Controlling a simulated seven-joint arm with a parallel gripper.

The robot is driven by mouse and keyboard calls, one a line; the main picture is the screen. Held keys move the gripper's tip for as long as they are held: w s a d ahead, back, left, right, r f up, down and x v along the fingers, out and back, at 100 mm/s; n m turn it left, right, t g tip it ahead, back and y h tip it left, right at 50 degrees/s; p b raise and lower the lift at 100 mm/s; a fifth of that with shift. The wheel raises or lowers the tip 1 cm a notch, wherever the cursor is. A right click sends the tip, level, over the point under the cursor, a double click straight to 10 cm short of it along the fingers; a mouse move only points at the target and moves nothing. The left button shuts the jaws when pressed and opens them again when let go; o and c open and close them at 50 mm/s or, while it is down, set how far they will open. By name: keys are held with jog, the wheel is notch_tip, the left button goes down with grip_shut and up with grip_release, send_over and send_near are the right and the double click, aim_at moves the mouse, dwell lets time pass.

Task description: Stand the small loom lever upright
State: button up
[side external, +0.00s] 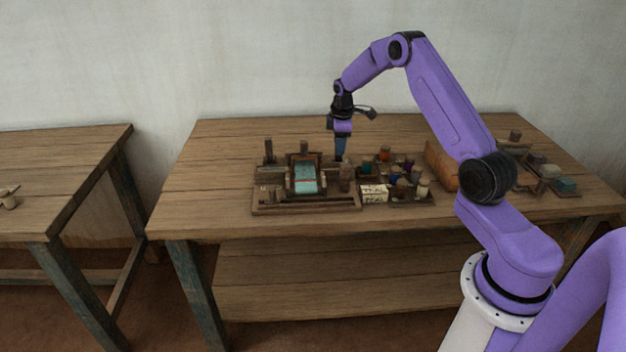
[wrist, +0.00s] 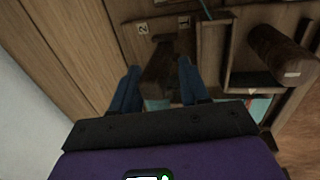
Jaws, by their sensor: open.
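The small loom (side external: 305,175) stands on a wooden base on the workbench, with a teal cloth panel at its middle and short wooden posts around it. In the side view my gripper (side external: 340,150) points down at the loom's back right. In the wrist view its two blue fingers (wrist: 157,68) are apart, on either side of a dark wooden piece (wrist: 160,72) that looks like the lever. I cannot tell whether the fingers touch it or how far it tilts. In the side view I cannot make the lever out.
Number labels 2 (wrist: 143,28) and 1 (wrist: 184,20) mark the board beside the dark piece. A wooden roller (wrist: 282,54) lies to the right. Several small jars (side external: 402,188) and a pale lettered block (side external: 374,193) stand right of the loom. The bench's left part is clear.

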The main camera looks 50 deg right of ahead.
jog(key=shift+w, duration=0.1)
dwell(0.3)
jog(key=shift+w+d, duration=0.25)
jog(key=shift+o, duration=0.3)
jog(key=shift+o, duration=0.5)
jog(key=shift+r, duration=3.25)
